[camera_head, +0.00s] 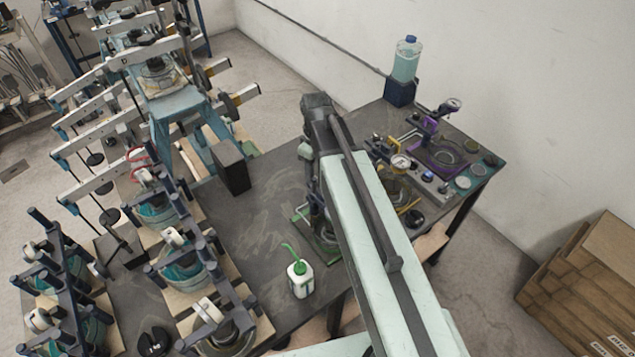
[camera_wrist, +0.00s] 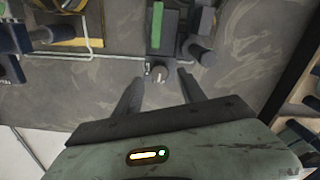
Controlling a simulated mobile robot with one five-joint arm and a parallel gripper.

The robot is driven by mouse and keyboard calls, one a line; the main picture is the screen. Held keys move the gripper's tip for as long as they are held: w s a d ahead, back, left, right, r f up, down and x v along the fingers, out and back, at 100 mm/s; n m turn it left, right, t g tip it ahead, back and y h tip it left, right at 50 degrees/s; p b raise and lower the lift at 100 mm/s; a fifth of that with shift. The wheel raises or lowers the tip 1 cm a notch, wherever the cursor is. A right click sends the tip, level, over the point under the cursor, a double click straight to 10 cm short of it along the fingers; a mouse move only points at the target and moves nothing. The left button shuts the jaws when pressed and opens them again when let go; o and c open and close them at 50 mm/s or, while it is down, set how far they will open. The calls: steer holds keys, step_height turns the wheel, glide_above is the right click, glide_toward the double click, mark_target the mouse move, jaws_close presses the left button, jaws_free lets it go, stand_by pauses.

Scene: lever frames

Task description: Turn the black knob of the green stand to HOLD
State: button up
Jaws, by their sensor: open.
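In the wrist view a small dark knob (camera_wrist: 160,75) with a pale pointer mark sits near the middle, below a green bar (camera_wrist: 156,25). My gripper (camera_wrist: 161,80) is open, with one dark finger on each side of the knob. The fingers look apart from it, and I cannot tell their height over it. No HOLD label is readable. In the head view the green-edged stand (camera_head: 326,248) is at the table's near edge, mostly covered by my arm. My gripper and the knob are hidden there.
A white bottle with a green spout (camera_head: 300,278) stands left of the stand. A purple-framed device (camera_head: 440,155) and a blue liquid bottle (camera_head: 405,62) are at the back right. Lever frames (camera_head: 175,255) crowd the left. In the wrist view a pale tube or rod (camera_wrist: 108,57) runs left of the knob.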

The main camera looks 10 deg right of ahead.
step_height(320, 180, down, 3)
steer(key=shift+r+b, duration=0.15)
steer(key=shift+b, duration=0.5)
steer(key=shift+r, duration=0.1)
jaws_close()
